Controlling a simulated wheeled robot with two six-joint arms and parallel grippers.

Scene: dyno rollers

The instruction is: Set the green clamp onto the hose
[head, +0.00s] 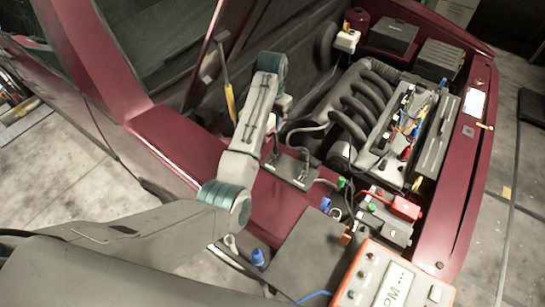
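A small green piece (341,183), which looks like the green clamp, shows beside the battery in the engine bay. A second small green piece (371,207) sits on the battery's top; I cannot tell for sure which is the clamp. A thin grey hose (308,129) curves near the inner fender, left of the thick intake pipes. My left arm reaches over the dark red fender, and its wrist end (284,104) bends down near that hose. The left fingertips are too small and partly hidden behind the arm to read. My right gripper is not in view.
The battery (391,229) has a red cover (405,208). A red-orange meter box (388,280) stands at the front. Thick black intake pipes (360,105) fill the bay's middle. A dark tray (292,170) lies by the fender. A yellow-handled tool (230,101) stands behind my arm.

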